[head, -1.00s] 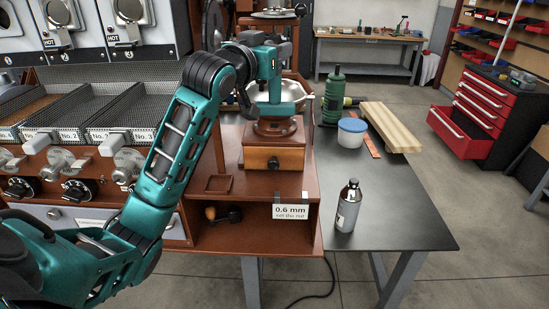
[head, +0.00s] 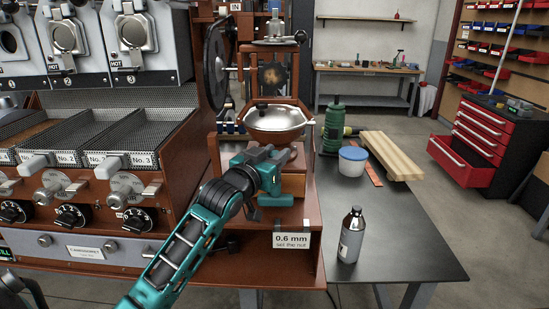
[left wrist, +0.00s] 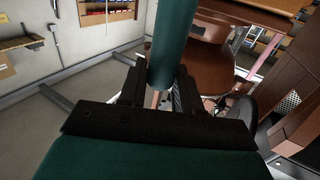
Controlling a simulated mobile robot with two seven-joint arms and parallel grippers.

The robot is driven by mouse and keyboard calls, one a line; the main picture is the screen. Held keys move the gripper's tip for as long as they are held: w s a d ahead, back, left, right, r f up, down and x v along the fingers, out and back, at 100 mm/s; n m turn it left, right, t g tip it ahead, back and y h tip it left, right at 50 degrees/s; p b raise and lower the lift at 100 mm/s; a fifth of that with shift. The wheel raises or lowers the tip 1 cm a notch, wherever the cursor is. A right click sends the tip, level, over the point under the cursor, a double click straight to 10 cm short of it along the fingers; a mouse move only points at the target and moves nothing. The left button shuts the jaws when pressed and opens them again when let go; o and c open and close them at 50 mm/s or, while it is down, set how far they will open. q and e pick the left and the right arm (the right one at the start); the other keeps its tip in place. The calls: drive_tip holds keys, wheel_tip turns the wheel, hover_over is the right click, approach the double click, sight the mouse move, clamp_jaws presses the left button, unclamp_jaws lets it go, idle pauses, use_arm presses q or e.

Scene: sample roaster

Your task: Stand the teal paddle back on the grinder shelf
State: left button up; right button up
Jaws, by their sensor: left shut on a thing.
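My left gripper (head: 268,172) is in front of the grinder (head: 284,190), low over the brown grinder shelf (head: 309,205). In the left wrist view its two dark fingers (left wrist: 158,88) are closed around a teal cylinder, which I take for the teal paddle (left wrist: 174,42). The paddle's far end runs out of the top of that view. In the head view the paddle cannot be told apart from my teal gripper. My arm hides the left part of the shelf top. My right gripper is not in view.
A steel bowl (head: 275,121) sits just above and behind my gripper. A 0.6 mm label (head: 291,240) is on the shelf's front edge. A bottle (head: 351,236), a blue-lidded tub (head: 352,161) and boards (head: 391,156) stand on the dark table at right. The roaster (head: 95,165) is at left.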

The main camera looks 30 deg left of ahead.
use_arm(q)
drive_tip(key=shift+f, duration=0.1)
drive_tip(key=shift+f, duration=0.5)
drive_tip(key=o, duration=1)
drive_tip(key=shift+o, duration=0.2)
